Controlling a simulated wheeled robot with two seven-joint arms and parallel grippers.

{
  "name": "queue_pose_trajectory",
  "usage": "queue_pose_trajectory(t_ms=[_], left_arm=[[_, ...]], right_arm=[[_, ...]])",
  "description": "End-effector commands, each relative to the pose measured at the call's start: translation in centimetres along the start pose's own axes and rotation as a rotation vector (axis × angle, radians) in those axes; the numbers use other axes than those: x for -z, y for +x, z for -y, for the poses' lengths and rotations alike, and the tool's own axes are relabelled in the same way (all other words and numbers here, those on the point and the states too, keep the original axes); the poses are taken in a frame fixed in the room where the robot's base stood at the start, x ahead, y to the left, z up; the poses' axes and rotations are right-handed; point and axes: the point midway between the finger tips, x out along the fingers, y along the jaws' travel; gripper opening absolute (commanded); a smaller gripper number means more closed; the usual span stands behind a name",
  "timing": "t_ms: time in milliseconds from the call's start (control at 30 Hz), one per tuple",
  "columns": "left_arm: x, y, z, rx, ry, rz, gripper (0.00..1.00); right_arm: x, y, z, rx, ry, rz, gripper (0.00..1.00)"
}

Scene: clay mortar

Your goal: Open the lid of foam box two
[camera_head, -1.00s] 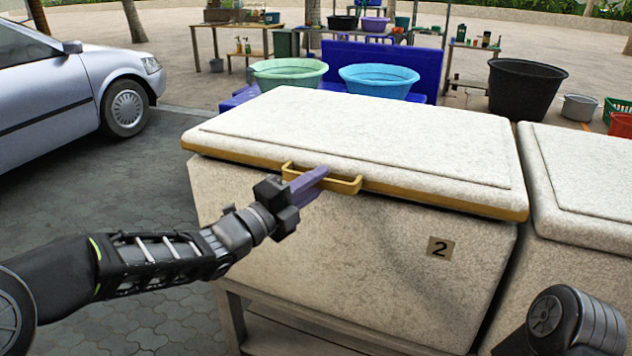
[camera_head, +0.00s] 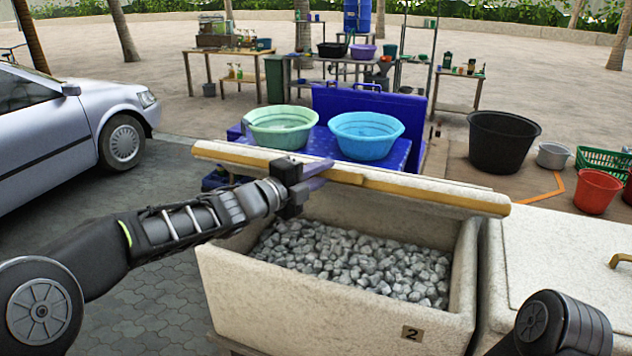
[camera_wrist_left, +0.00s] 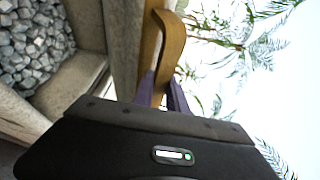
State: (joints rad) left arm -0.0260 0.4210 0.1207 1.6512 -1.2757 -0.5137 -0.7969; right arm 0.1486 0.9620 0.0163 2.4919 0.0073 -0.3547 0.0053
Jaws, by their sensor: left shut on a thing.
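Foam box two (camera_head: 310,300) is a speckled white box with a "2" label (camera_head: 412,333) on its front. Its lid (camera_head: 440,192) is raised and tilted up along the back, with its yellow-edged rim toward me. Grey stones (camera_head: 350,262) fill the inside and also show in the left wrist view (camera_wrist_left: 32,42). My left gripper (camera_head: 318,172), with purple fingers, is shut on the lid's yellow handle (camera_head: 346,177). The left wrist view shows the handle (camera_wrist_left: 165,50) between the two fingers (camera_wrist_left: 162,92). My right gripper is out of view; only part of my right arm shows at lower right.
Another closed foam box (camera_head: 570,265) with a yellow handle stands close on the right. Behind the lid are a green basin (camera_head: 281,128) and a blue basin (camera_head: 366,136) on a blue stand. A car (camera_head: 75,125) is parked at left.

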Motion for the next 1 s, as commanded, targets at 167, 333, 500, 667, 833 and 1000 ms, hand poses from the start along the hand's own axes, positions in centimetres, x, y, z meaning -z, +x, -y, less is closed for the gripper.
queue_pose_trajectory(t_ms=[167, 333, 500, 667, 833, 1000], left_arm=[[-0.7, 1.8, 4.2, 0.002, 0.001, -0.001, 0.00], [-1.1, 2.8, 5.3, 0.002, 0.001, 0.000, 0.00], [-1.3, 3.2, 5.5, 0.002, 0.002, 0.000, 0.00], [-1.3, 3.2, 5.5, 0.002, 0.002, 0.000, 0.00], [-1.3, 3.2, 5.5, 0.002, 0.002, -0.001, 0.19], [-1.3, 3.2, 5.4, 0.001, 0.001, -0.001, 0.33]], right_arm=[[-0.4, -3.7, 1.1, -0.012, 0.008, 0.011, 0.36], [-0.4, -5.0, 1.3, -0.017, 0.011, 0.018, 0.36], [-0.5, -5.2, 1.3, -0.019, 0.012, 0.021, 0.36], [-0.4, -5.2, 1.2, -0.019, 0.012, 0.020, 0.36], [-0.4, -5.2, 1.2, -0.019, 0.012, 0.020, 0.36], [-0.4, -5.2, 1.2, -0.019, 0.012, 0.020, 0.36]])
